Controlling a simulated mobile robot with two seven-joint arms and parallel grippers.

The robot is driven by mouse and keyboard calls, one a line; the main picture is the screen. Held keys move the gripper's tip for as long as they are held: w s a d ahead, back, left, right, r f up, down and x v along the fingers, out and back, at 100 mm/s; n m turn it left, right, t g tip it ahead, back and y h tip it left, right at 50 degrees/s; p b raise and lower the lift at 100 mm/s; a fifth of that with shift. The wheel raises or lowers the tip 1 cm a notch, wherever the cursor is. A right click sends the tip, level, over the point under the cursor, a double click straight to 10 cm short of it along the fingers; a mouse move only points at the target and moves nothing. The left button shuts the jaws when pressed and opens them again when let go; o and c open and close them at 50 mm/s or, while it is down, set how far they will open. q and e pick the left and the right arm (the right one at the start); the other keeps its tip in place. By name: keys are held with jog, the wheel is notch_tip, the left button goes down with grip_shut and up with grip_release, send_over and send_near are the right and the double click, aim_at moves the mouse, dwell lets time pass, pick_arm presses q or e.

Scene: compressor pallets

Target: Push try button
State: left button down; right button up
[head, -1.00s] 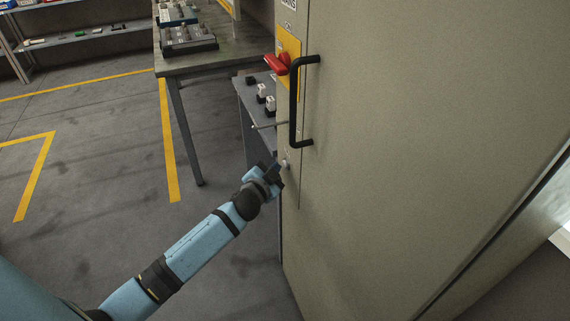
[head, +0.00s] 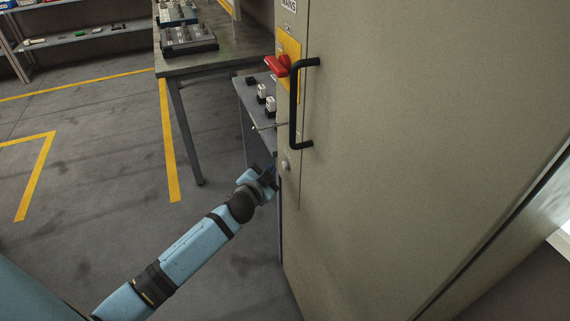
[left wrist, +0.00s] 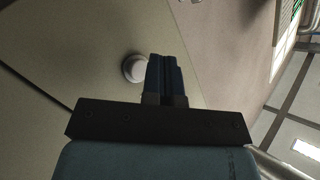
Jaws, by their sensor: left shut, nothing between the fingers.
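The button is a small pale round knob (head: 285,165) on the narrow front face of the beige cabinet (head: 420,130), below the black door handle (head: 293,105). It also shows in the left wrist view as a white round button (left wrist: 133,68), just left of the fingertips. My left gripper (head: 271,172) is shut and empty, just left of and a little below the button in the head view. In the left wrist view its closed fingers (left wrist: 165,75) appear beside the button; I cannot tell whether they touch it. My right gripper is not in view.
A red rotary switch (head: 278,65) on a yellow plate sits above on the cabinet. A workbench (head: 215,60) with parts stands behind. Open floor (head: 110,190) lies to the left.

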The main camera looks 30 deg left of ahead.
pick_arm(q)
jog(key=shift+s+a+p, duration=0.65)
jog(key=shift+s+a, duration=1.3)
jog(key=shift+s, duration=0.3)
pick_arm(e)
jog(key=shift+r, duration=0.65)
pick_arm(q)
jog(key=s+d+f+n+g+h, duration=0.25)
jog(key=s+d+f, duration=0.25)
jog(key=s+d, duration=0.6)
jog(key=s+d+f+n+g+h, duration=0.2)
jog(key=s+d+f+g, duration=0.3)
jog(key=s+d, duration=0.6)
jog(key=s+a+r+m+t+p, duration=0.1)
jog(key=s+a+r+t+p, duration=0.1)
jog(key=r+p, duration=1)
jog(key=a+p, duration=0.1)
jog(key=p, duration=0.3)
jog(key=shift+s+r, duration=0.2)
jog(key=shift+r, duration=0.1)
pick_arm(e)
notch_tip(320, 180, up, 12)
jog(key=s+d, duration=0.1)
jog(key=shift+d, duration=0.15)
pick_arm(q)
jog(key=shift+a, duration=0.1)
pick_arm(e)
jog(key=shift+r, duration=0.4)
